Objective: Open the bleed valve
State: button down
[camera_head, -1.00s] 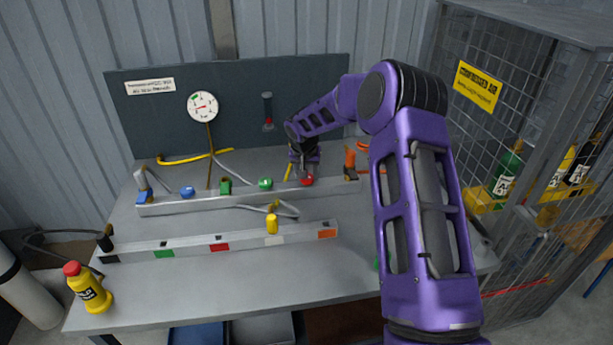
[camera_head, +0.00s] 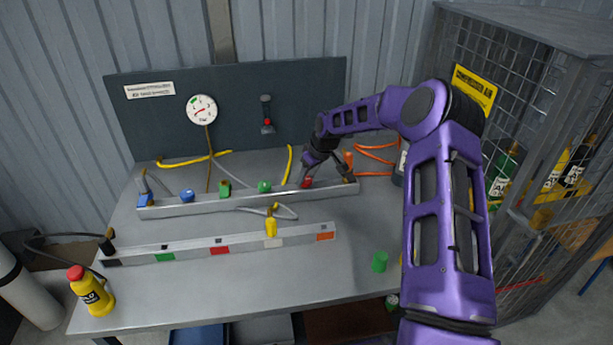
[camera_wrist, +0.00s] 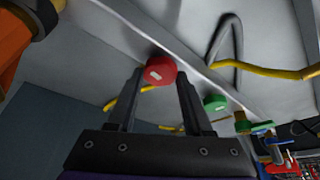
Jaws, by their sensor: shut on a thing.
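A red round knob (camera_head: 306,183) sits on the rear grey rail (camera_head: 240,202), near its right end. It also shows in the wrist view (camera_wrist: 160,70), with a pale mark on its face. My gripper (camera_head: 308,176) reaches down to it from above right. In the wrist view my gripper's fingers (camera_wrist: 160,78) stand on either side of the knob, closed on it. No label names the bleed valve that I can read. A round white gauge (camera_head: 202,109) with a red needle hangs on the dark back panel.
A green knob (camera_head: 264,186), a green valve (camera_head: 224,188) and a blue knob (camera_head: 187,195) line the rail. An orange-handled fitting (camera_head: 348,160) stands close right of my gripper. Hoses lie behind. A wire cage (camera_head: 520,110) stands at right.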

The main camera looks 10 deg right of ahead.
jog(key=shift+d+n+y, duration=0.1)
jog(key=shift+n+y, duration=0.2)
jog(key=shift+n, duration=0.8)
jog(key=shift+g, duration=0.4)
jog(key=shift+c, duration=1.5)
grip_release()
jog(key=v, duration=1.7)
jog(key=shift+r, duration=0.2)
jog(key=shift+s+d, duration=0.1)
jog(key=shift+s, duration=0.05)
